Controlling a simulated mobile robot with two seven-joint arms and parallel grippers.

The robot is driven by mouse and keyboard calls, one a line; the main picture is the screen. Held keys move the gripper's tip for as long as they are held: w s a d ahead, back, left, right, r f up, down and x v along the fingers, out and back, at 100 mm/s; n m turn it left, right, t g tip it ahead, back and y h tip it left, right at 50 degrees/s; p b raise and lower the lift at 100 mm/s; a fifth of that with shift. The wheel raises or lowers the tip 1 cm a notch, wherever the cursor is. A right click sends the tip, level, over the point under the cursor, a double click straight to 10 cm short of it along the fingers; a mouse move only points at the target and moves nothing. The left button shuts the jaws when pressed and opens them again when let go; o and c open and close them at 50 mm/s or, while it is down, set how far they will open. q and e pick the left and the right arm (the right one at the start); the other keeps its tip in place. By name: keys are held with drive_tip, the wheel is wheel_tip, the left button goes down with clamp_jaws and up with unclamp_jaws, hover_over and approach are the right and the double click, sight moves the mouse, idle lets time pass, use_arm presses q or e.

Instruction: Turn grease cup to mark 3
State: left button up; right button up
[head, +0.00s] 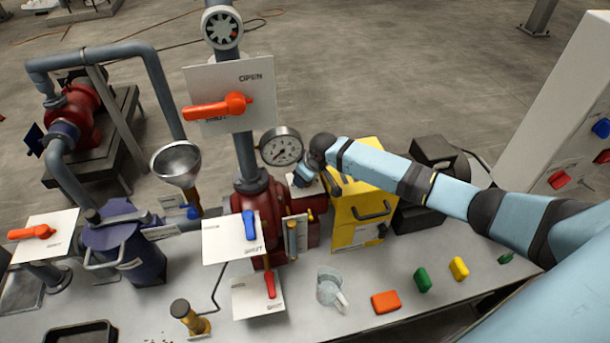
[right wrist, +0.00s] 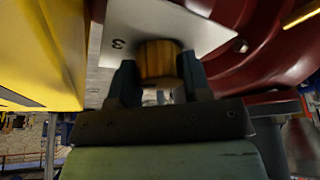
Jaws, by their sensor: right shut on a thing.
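The grease cup (right wrist: 157,60) is a ribbed brass-coloured knob in the right wrist view. It stands in front of a white plate (right wrist: 180,28) on which a turned figure 3 shows at the left. My right gripper (right wrist: 158,80) is shut on the cup, with one dark finger on each side of it. In the head view my right gripper (head: 304,180) is beside the red pump body (head: 262,208) and hides the cup. No pointer on the cup is clear to me, so its setting cannot be read. My left gripper is not in view.
A yellow box (head: 357,235) stands close to the right of my gripper. A pressure gauge (head: 281,147) is just above left. A blue-handled valve plate (head: 225,240) is to the left. A clear jug (head: 330,288) and coloured blocks lie on the bench in front.

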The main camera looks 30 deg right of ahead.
drive_tip(key=o, duration=0.9)
drive_tip(key=v, duration=1.3)
drive_tip(key=shift+s+r+b, duration=0.25)
drive_tip(key=shift+r+b, duration=0.1)
drive_tip(key=shift+b, duration=0.05)
drive_tip(key=shift+f, duration=0.1)
